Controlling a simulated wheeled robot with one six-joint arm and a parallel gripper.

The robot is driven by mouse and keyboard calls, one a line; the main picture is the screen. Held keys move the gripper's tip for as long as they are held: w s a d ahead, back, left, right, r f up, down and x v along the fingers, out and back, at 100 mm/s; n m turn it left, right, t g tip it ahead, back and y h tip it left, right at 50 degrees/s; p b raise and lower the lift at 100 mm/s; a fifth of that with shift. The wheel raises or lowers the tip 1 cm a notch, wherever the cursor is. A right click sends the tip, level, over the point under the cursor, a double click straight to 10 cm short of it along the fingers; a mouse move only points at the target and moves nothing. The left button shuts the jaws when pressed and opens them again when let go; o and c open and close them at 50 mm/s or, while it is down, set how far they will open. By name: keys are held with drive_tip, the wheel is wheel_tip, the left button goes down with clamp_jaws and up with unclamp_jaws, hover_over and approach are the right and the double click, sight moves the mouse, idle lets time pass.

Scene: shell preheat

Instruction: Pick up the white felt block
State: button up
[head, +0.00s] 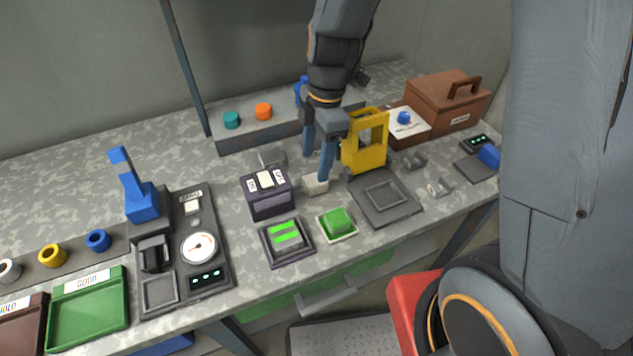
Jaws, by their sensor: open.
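A small whitish block (314,186), which looks like the white felt block, sits on the speckled grey bench near the middle, left of the yellow frame. My gripper (316,168) points down from above, its two blue-grey fingers apart. The nearer fingertip is at the block's upper right in the picture and hides a little of it. The farther fingertip is behind the block. I cannot tell whether either finger touches it.
A dark box with white switches (267,191) stands close on the left. A yellow frame (367,147) on a dark base stands close on the right. A brown case (447,103) stands at the back right.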

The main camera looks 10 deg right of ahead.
sight(315, 179)
drive_tip(key=shift+s+f+p, duration=0.15)
drive_tip(key=shift+f+p, duration=0.25)
drive_tip(key=shift+f, duration=1.05)
drive_tip(key=shift+s+f+p, duration=0.15)
drive_tip(key=shift+f+p, duration=0.25)
drive_tip(key=shift+f, duration=1)
drive_tip(key=c, duration=1.2)
wheel_tip(315, 179, up, 10)
drive_tip(key=b, duration=0.1)
drive_tip(key=shift+b, duration=0.3)
